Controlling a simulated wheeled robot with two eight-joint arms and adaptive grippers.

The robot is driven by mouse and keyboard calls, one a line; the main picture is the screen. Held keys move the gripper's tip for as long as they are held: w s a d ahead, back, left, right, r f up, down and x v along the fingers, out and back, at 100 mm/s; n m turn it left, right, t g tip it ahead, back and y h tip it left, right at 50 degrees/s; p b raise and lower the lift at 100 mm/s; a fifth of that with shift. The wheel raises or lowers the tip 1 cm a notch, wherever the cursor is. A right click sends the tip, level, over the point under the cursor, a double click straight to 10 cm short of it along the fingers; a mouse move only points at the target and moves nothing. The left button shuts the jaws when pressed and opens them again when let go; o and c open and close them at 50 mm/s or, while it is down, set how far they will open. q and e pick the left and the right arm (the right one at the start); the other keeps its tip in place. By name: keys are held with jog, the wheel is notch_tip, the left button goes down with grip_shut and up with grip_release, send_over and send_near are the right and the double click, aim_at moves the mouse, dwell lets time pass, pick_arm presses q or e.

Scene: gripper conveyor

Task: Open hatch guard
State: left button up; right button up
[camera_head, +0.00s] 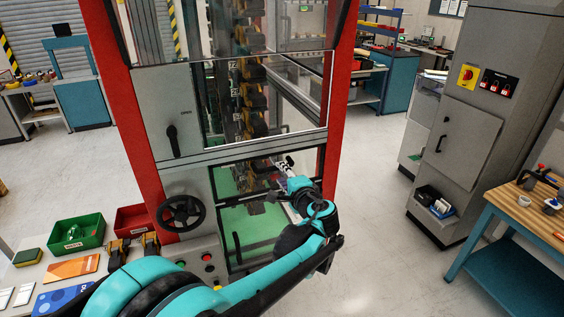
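The machine (122,115) has a tall red frame with clear panels. A framed clear panel with a dark vertical handle (237,247), likely the hatch guard, covers the lower front; green surfaces show behind it. I cannot tell whether it is shut or ajar. My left arm reaches in from the lower left across this panel. My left gripper (276,182) is at the lower window, close to the panel's upper edge. Its fingers are small and dark against the machine, so their opening and any contact are unclear. My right gripper is not in view.
A black handwheel (181,213) and push buttons (207,258) sit left of the panel. A green bin (77,234) and a red bin (134,219) stand on the left bench. A grey cabinet (470,140) and a wooden-topped table (520,208) are at right. Floor between is clear.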

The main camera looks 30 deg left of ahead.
aim_at(277, 169)
pick_arm(q)
jog(key=x, duration=0.6)
jog(key=shift+w+f, duration=0.1)
grip_shut()
